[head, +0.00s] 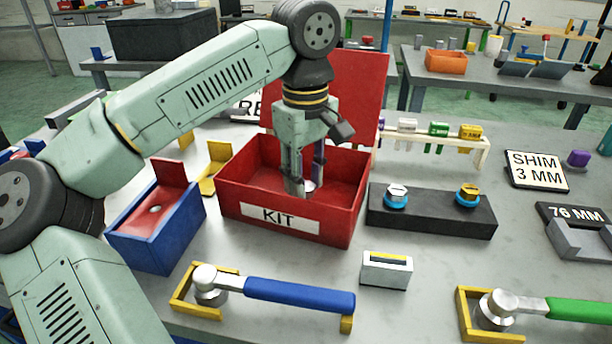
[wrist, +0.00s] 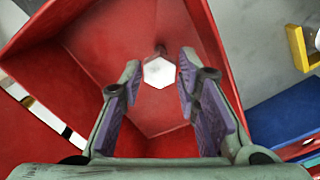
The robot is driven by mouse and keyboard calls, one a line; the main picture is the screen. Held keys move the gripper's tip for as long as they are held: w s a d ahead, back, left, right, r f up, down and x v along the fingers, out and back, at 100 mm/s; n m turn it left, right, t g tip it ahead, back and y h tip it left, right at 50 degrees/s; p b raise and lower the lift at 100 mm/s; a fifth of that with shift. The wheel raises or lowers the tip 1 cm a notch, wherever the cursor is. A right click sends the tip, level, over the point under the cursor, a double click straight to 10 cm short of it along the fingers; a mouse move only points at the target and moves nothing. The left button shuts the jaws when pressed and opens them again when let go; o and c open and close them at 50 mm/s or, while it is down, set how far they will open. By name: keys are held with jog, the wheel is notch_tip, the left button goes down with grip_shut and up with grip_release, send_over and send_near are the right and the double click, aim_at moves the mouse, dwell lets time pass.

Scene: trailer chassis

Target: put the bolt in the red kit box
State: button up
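The red kit box (head: 346,226) stands open on the table with its lid raised at the back and a "KIT" label on its front. My gripper (head: 306,188) points down inside the box. In the wrist view, a bolt with a pale hexagonal head (wrist: 159,73) is inside the box. It lies in line with the space between my two fingertips (wrist: 160,76). Gaps show on both sides of its head, so the fingers are apart and not closed on it. In the head view, the bolt is mostly hidden by the fingers and the box's front wall.
A black block (head: 431,213) right of the box carries a silver and a gold hex-headed piece on blue rings. A blue bin (head: 150,240) stands to the left. A blue-handled wrench (head: 290,293) lies in front. A rack of coloured tags (head: 438,139) stands behind right.

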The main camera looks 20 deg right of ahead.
jog(key=shift+o, duration=1.4)
notch_tip(320, 180, up, 12)
jog(key=shift+r, duration=0.2)
